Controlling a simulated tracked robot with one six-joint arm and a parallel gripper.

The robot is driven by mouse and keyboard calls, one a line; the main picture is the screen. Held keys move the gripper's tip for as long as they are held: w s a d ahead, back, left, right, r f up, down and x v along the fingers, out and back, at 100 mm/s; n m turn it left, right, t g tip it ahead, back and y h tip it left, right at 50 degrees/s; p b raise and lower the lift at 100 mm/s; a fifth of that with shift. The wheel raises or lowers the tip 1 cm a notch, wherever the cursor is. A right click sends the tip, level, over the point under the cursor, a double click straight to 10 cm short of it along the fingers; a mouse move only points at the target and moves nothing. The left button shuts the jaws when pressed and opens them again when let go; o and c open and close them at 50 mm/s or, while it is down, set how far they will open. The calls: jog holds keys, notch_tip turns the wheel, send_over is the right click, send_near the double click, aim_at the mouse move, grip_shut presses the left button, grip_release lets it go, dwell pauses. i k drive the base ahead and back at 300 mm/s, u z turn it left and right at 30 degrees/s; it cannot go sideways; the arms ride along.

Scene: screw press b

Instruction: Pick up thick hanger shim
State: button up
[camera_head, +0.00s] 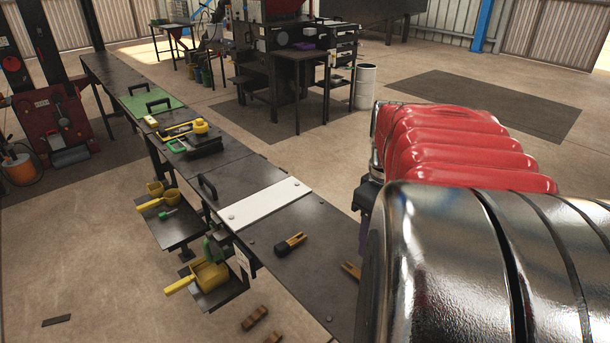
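Two fork-shaped pieces that look like shims are on the dark bench. One, a fork-shaped piece with a black end and an orange-brown forked end (290,244), lies in full view right of the white plate. The other, an orange-brown piece (351,270), is partly hidden behind my arm at the right. I cannot tell from this view which is the thick hanger shim. My red and chrome arm fills the right foreground. My gripper's fingers do not show.
The long dark bench (240,178) carries a white plate (264,204), a dark handle (208,187) and yellow tools farther back. Side shelves on its left hold yellow cups (209,274). Brown blocks (255,318) lie near the bottom edge. Bench surface around the full-view forked piece is clear.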

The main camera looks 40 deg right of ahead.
aim_at(282, 249)
jog(key=k, duration=1.5)
